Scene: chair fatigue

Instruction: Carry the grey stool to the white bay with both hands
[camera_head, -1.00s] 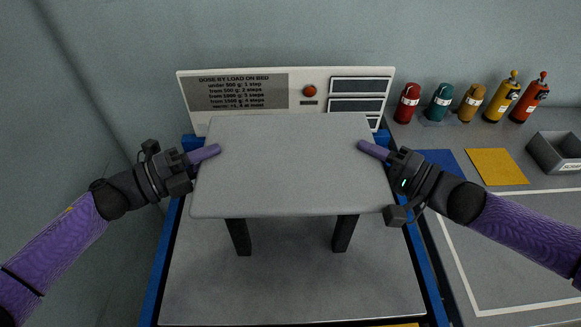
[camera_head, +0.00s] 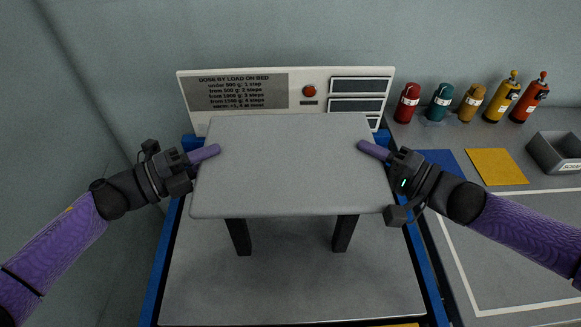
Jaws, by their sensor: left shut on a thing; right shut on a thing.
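The grey stool (camera_head: 292,165) has a flat grey seat and dark legs, two of which show below its front edge. It is over the grey bed with blue side rails (camera_head: 200,290); I cannot tell whether its feet touch the bed. My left gripper (camera_head: 204,153) is shut on the seat's left edge. My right gripper (camera_head: 374,150) is shut on the seat's right edge. The seat looks level. The white bay (camera_head: 466,284), a white outline on the grey bench, is at the lower right, partly behind my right arm.
A white panel (camera_head: 298,75) with a dose chart, a red button (camera_head: 309,91) and dark displays stands behind the stool. Several coloured bottles (camera_head: 441,98) stand at the back right. A blue square (camera_head: 440,162), a yellow square (camera_head: 496,166) and a grey scrap bin (camera_head: 556,153) are on the bench.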

